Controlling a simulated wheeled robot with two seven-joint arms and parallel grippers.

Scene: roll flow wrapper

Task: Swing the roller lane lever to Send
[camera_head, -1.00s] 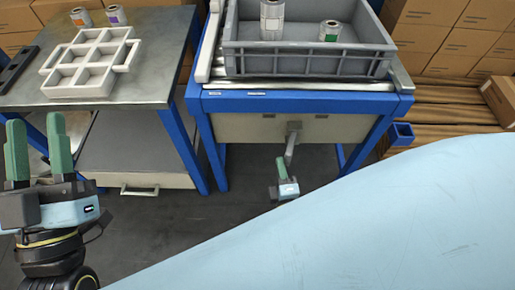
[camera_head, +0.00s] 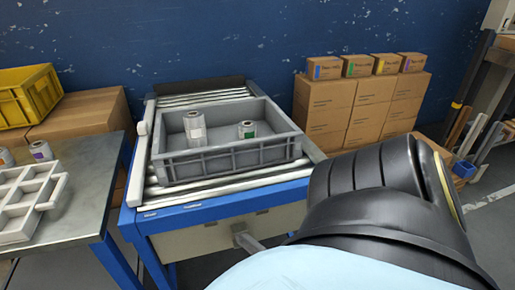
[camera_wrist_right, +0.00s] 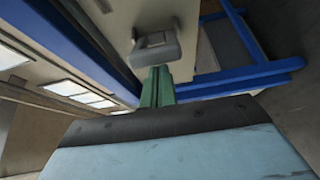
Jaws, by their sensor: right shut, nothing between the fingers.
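The roller lane (camera_head: 215,188) stands on a blue frame, with a grey lever (camera_head: 242,237) on its beige front panel. The lever's lower part runs down and right, partly cut off by my right arm. In the right wrist view a grey block (camera_wrist_right: 156,43), seemingly part of the lever, sits right at the tips of my right gripper (camera_wrist_right: 158,72). Its green fingers are together with nothing between them; whether they touch the block I cannot tell. My arm hides this gripper in the head view. My left gripper is out of view. No Send marking is readable.
A grey crate (camera_head: 228,164) with two label rolls rests on the rollers. A metal table (camera_head: 85,205) with a white divided tray (camera_head: 58,190) stands left. Stacked cartons (camera_head: 350,112) are behind right. In the wrist view, blue frame bars (camera_wrist_right: 245,88) run beside the gripper.

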